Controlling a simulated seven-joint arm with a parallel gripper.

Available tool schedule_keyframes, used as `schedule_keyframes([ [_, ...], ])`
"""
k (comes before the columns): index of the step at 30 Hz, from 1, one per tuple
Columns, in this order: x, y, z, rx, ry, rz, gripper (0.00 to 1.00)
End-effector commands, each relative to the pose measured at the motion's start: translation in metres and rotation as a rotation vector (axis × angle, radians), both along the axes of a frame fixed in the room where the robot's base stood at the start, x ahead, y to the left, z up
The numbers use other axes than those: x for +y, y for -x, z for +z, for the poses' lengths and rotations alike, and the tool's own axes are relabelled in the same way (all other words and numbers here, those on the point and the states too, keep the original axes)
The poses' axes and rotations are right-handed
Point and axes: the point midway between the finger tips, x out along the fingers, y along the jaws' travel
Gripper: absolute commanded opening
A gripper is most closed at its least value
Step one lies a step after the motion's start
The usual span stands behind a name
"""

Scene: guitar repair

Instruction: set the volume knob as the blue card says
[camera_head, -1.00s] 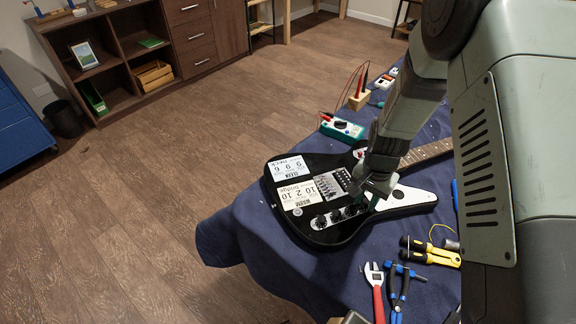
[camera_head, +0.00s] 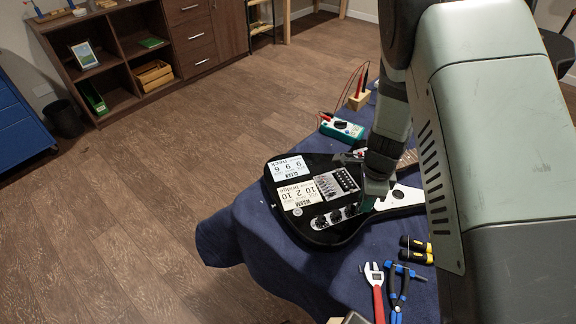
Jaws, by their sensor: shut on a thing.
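The black guitar (camera_head: 340,237) lies on the cloth-covered bench. A pale bluish card (camera_head: 288,168) on its body reads "CLEAN", "neck" and what looks like 9, 6, 9. A cream card (camera_head: 297,193) below it reads "WARM", "bridge" and 10, 2, 10. A row of black knobs (camera_head: 335,216) sits on a silvery plate along the lower body; their markings are too small to read. My gripper (camera_head: 367,204) points down at the right end of this row, shut on what seems to be a control knob. The jaws and arm hide most of it.
A green multimeter (camera_head: 341,128) and a wooden probe block (camera_head: 359,101) stand behind the guitar. A red wrench (camera_head: 376,290), blue-handled pliers (camera_head: 398,290) and yellow-black tools (camera_head: 416,250) lie at the front right. Blue cloth (camera_head: 320,275) is bare in front of the guitar.

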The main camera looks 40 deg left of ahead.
Motion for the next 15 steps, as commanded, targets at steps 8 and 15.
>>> schedule_keyframes([
  [8,0.0001,0.0002,-0.0003,0.001,0.001,0.004,0.33],
  [15,0.0004,-0.0001,0.0066,-0.001,-0.001,0.006,0.33],
])
